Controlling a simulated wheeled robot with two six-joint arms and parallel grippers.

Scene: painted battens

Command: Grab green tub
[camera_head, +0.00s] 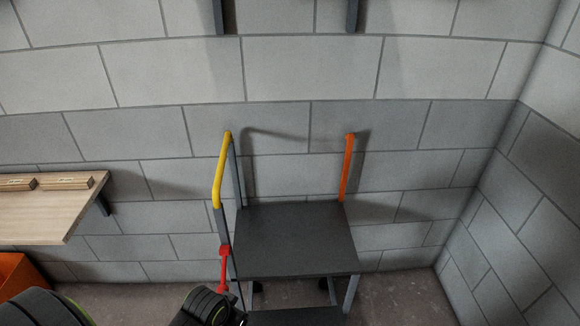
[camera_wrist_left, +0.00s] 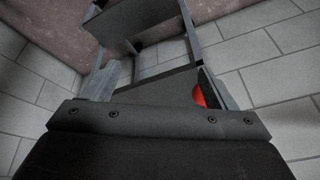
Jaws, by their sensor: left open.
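No green tub shows in either view. In the head view, my black arm parts with thin green rings show at the bottom left, close to the cart's left side; the fingers cannot be made out there. My right gripper is not in view.
A dark grey cart (camera_head: 295,240) with a yellow handle (camera_head: 222,175) and an orange handle (camera_head: 347,168) stands by the block wall. A red part (camera_head: 224,268) is at its left post. A wooden shelf (camera_head: 50,212) and an orange container (camera_head: 18,275) are at left.

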